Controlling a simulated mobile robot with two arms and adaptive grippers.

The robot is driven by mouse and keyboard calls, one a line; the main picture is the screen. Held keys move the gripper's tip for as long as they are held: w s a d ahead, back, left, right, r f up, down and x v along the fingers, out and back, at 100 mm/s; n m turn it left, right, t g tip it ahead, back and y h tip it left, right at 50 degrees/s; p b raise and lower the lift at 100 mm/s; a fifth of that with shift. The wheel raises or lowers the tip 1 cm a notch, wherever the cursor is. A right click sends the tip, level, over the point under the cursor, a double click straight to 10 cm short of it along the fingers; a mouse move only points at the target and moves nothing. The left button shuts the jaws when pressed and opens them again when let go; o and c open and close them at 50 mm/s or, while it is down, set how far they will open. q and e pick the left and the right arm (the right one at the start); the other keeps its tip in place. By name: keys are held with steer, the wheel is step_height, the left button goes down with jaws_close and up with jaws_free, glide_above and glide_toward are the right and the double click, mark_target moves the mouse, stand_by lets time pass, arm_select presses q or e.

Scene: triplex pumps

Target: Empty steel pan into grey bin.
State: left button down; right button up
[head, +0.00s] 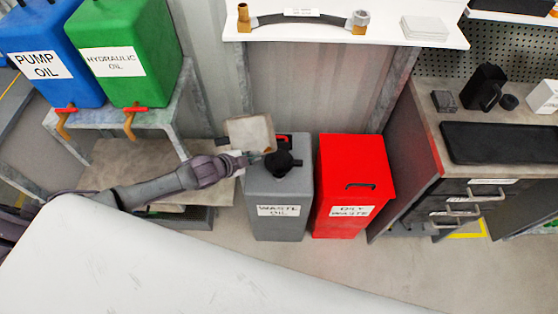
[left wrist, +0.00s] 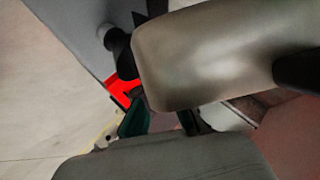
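The steel pan (head: 250,134) is up in the air at the back left edge of the grey bin (head: 278,211), which is labelled WASTE OIL. The pan looks tilted; its contents cannot be made out. My left gripper (head: 243,159) reaches in from the left and appears shut on the pan's near side. A black round fitting (head: 284,164) is on top of the bin, just right of the gripper. In the left wrist view the pan (left wrist: 205,60) fills the upper right, with part of the grey bin (left wrist: 75,25) behind it. My right gripper is not in view.
A red bin (head: 350,182) labelled OILY WASTE stands right of the grey one. Blue (head: 45,45) and green (head: 128,55) oil containers sit on a stand at left. A workbench (head: 435,100) stands at right. A shelf (head: 330,38) hangs behind the bins.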

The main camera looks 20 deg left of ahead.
arm_select(q)
steer(key=shift+d+r+m+y, duration=0.2)
steer(key=shift+r+m+y, duration=0.05)
steer(key=shift+m+y, duration=0.05)
stand_by(0.5)
steer(key=shift+s+d+r+y, duration=0.1)
steer(key=shift+y, duration=0.2)
stand_by(0.3)
steer(key=shift+s+d+r+m+t+y+b, duration=0.2)
steer(key=shift+d+m+t+y+b, duration=0.15)
steer(key=shift+m+y+b, duration=0.3)
steer(key=shift+s+d+r+m+t+y+b, duration=0.15)
steer(key=shift+d+m+t+y+b, duration=0.2)
steer(key=shift+b, duration=0.5)
stand_by(0.7)
steer(key=shift+d+r+m+t+y, duration=0.15)
steer(key=shift+d+m+t+y, duration=0.25)
steer(key=shift+m+y, duration=0.3)
stand_by(0.7)
